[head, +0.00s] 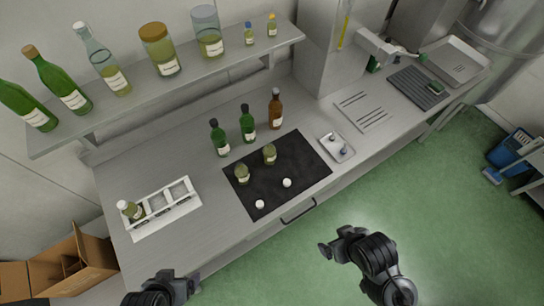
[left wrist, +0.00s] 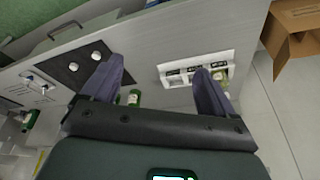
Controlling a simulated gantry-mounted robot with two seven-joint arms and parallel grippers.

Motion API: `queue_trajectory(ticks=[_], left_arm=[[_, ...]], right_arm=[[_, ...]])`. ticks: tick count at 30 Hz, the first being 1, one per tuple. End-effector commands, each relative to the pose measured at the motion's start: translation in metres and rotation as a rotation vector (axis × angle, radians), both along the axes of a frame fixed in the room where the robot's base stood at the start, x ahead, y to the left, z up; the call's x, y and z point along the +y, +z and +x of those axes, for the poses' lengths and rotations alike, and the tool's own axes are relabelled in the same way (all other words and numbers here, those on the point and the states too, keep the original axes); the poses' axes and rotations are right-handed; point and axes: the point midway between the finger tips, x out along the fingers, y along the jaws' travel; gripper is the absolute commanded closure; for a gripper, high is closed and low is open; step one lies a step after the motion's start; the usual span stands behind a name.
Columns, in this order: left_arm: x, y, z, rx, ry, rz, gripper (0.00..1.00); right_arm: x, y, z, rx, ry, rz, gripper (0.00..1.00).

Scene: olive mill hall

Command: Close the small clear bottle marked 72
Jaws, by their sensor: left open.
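Two small clear bottles with yellow-green contents stand open on the dark mat (head: 310,155), a left one (head: 242,174) and a right one (head: 270,154). Two white caps, one on the right (head: 287,183) and one nearer (head: 260,204), lie apart on the mat. A third small bottle (head: 131,210) stands in the left end of the white rack (head: 163,208). I cannot read the number 72 on any label. My left gripper (head: 184,286) is open and empty, short of the counter's front edge; its spread fingers show in the left wrist view (left wrist: 157,82). My right gripper (head: 335,245) hangs over the floor, apart from everything; its jaw opening is unclear.
Two green bottles (head: 219,139) (head: 248,124) and a brown bottle (head: 275,109) stand behind the mat. A small tray (head: 337,147) lies right of it. A shelf (head: 180,85) with bottles and jars runs above. The counter between rack and mat is clear.

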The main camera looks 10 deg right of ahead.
Motion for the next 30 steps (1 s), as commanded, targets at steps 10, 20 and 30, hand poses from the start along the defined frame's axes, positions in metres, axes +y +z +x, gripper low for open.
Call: queue_trajectory(ticks=[10,20,30], left_arm=[[-0.0014,0.0,0.0,0.001,0.004,-0.005,0.12],[0.0005,-0.0002,-0.0003,0.001,-0.002,0.003,0.35],[0.0007,-0.0005,-0.0002,0.001,-0.024,0.01,0.35]], right_arm=[[0.0,0.0,0.0001,0.0,0.0,0.0,0.04],[0.0001,0.0001,0.0003,-0.001,-0.001,0.0,0.04],[0.0008,0.0004,0.0006,-0.002,-0.002,0.003,0.04]])
